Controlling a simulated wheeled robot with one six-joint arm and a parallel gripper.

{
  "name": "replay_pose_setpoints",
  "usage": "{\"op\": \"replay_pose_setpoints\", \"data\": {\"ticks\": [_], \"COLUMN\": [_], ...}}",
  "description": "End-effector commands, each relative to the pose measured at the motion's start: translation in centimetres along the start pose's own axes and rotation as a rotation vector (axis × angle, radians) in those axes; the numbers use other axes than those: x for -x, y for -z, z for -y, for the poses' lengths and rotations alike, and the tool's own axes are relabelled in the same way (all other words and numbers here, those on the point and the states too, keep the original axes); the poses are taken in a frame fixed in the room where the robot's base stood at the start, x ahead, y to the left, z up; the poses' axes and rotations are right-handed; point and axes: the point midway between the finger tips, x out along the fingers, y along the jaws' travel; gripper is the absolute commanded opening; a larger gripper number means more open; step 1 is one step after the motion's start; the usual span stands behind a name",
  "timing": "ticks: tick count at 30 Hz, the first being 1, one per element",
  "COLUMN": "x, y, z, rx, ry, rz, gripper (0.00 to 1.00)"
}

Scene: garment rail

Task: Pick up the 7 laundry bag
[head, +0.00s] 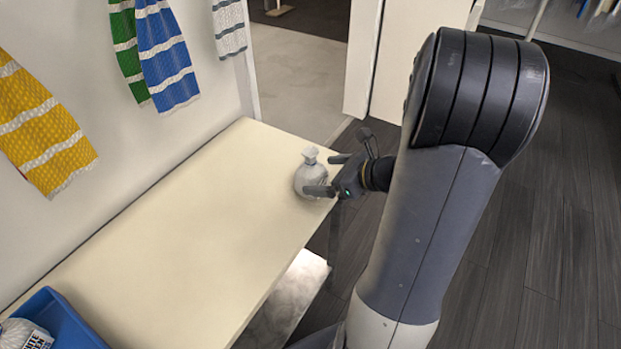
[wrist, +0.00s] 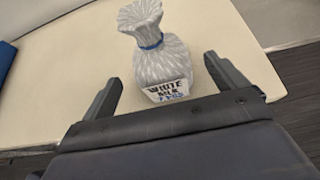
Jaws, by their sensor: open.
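A grey-white tied laundry bag (head: 311,176) stands upright near the far right end of the cream table. In the wrist view the bag (wrist: 163,62) has a blue tie at its neck and a label with dark lettering, partly readable as "WHITE". I cannot make out a 7 on it. My gripper (head: 330,174) is open at the table's right edge, its fingers reaching toward the bag. In the wrist view the fingers (wrist: 165,85) lie on either side of the bag's lower part, with a gap on the left and a narrower one on the right.
The cream table (head: 190,230) is bare between the bag and a blue bin (head: 62,318) at the lower left, which holds another white bag (head: 22,335). Striped yellow (head: 40,125), green and blue (head: 165,55) cloths hang on the wall behind.

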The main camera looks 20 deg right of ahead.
Motion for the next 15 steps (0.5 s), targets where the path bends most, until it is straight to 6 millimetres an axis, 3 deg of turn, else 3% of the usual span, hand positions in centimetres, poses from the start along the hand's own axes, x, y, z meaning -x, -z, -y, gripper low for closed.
{"op": "replay_pose_setpoints", "data": {"ticks": [9, 15], "x": [-4.2, -5.2], "y": [0.5, 0.4], "z": [0.0, 0.1], "rx": [0.0, 0.0], "ry": [-0.004, 0.001], "rz": [0.0, 0.0], "gripper": [0.93, 0.93]}}
